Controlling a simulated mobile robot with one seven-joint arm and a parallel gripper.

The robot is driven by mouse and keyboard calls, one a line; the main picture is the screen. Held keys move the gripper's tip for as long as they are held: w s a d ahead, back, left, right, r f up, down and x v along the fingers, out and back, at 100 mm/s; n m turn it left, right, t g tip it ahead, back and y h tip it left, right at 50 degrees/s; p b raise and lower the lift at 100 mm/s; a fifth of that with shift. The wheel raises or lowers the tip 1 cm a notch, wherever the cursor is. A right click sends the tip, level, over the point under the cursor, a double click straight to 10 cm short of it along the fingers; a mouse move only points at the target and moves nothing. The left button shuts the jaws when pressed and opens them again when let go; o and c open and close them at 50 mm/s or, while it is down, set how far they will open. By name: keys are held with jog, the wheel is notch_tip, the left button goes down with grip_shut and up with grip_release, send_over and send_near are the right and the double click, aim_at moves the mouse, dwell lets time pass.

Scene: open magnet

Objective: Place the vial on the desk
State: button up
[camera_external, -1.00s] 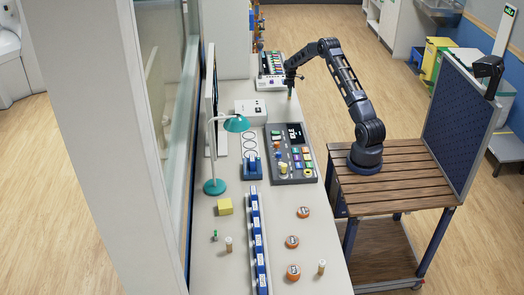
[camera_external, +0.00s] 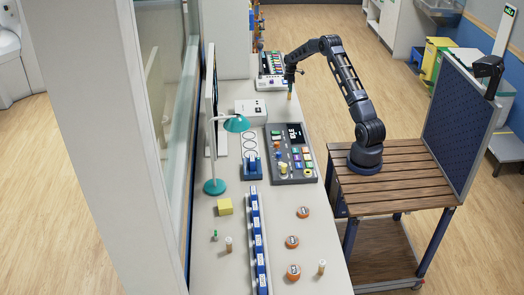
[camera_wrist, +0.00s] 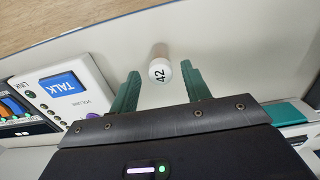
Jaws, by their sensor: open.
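The vial (camera_wrist: 160,70) has a white cap marked 42 and a pale brown body. In the wrist view it appears upright on the desk (camera_wrist: 110,45), between and just beyond my teal fingertips, with a gap on both sides. In the external view the vial (camera_external: 290,96) is a small tan shape directly below my gripper (camera_external: 290,84), near the back of the desk (camera_external: 285,235). My gripper (camera_wrist: 160,78) is open, and its fingers do not touch the vial.
A control panel (camera_external: 292,155), teal lamp (camera_external: 237,124), blue rack strip (camera_external: 257,240), yellow block (camera_external: 225,206) and several orange discs (camera_external: 292,242) occupy the desk.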

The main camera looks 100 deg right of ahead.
notch_tip(320, 180, up, 8)
jog(key=shift+r, duration=0.1)
